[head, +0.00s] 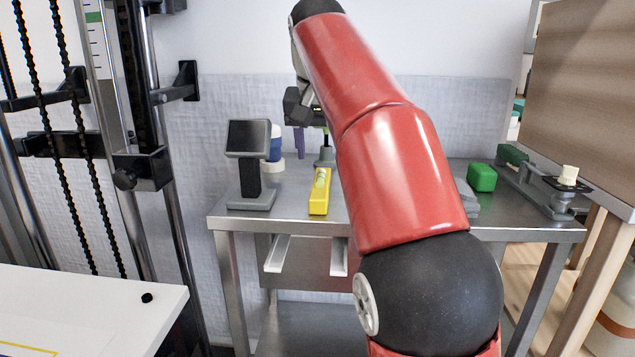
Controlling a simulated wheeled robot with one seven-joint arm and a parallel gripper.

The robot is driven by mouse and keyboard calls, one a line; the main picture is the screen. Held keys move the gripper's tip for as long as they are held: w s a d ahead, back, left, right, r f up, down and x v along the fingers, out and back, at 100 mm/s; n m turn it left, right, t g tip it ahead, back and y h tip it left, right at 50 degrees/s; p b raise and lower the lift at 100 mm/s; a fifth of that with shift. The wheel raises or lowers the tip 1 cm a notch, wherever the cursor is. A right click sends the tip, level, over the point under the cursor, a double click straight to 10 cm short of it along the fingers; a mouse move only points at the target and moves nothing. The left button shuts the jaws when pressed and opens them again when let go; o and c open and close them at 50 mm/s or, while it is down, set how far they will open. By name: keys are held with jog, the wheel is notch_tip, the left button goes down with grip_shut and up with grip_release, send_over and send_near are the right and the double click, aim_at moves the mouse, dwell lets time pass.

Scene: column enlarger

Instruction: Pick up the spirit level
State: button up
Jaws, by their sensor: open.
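The spirit level (319,192) is a yellow bar with a pale greenish vial area near its far end. It lies on the metal table, its near end close to the front edge. My gripper (311,138) is open above the back of the table. In the picture it is above the level's far end and apart from it. My red arm hides part of the gripper and the table middle. The fingers are small and partly unclear against the things behind them.
A dark-screened device on a stand (250,165) is left of the level, with a blue and white container (274,150) behind it. A green box (482,177) and a grey metal device (540,185) stand right on the metal table (285,219). A tall column frame (140,165) rises at left.

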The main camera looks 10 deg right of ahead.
aim_at(321, 174)
jog(key=b+x, duration=0.2)
jog(key=x, duration=0.5)
jog(key=shift+w+f+b, duration=0.15)
jog(key=shift+f+b, duration=0.1)
jog(key=shift+b, duration=0.05)
jog(key=c, duration=1.1)
grip_shut()
jog(key=shift+r, duration=0.15)
